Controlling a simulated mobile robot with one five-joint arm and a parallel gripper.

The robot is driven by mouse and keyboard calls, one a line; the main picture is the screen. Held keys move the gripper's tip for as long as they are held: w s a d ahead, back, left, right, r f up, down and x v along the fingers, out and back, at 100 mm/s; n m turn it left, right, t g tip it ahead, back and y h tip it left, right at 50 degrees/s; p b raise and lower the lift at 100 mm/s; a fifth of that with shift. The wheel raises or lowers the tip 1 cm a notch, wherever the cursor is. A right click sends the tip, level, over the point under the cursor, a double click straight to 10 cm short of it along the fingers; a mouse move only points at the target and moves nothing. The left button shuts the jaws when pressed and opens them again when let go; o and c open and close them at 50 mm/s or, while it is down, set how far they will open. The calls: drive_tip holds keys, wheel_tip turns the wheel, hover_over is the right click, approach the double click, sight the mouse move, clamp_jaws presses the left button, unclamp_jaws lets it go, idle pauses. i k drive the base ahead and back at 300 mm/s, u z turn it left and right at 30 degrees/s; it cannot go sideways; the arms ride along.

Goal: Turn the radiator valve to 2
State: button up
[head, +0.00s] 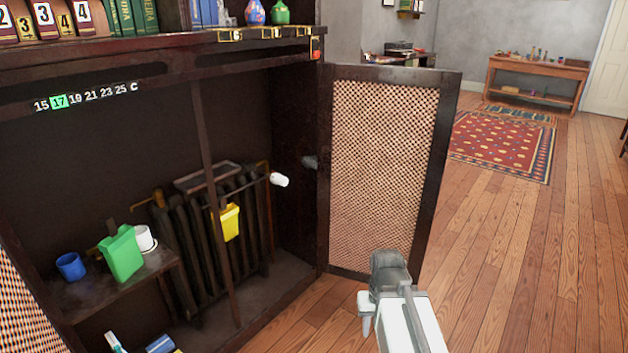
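The radiator (185,245) is dark and ribbed and stands inside the open cabinet. A white valve knob (279,180) sticks out at its upper right, pointing right. Any numbers on the knob are too small to read, so I cannot tell its setting. My gripper (388,272) is at the lower right, in front of the open door and apart from the valve. It is seen from behind, and its fingers cannot be made out clearly. No object shows in it.
The mesh cabinet door (385,175) stands open right of the valve. A dark upright post (217,190) crosses before the radiator. A yellow container (230,222) hangs there. A green container (121,254) and blue cup (71,266) are at left. Wooden floor (490,250) is clear at right.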

sight(276, 178)
drive_tip(key=z, duration=0.7)
drive_tip(key=i, duration=0.65)
drive_tip(key=u, duration=3)
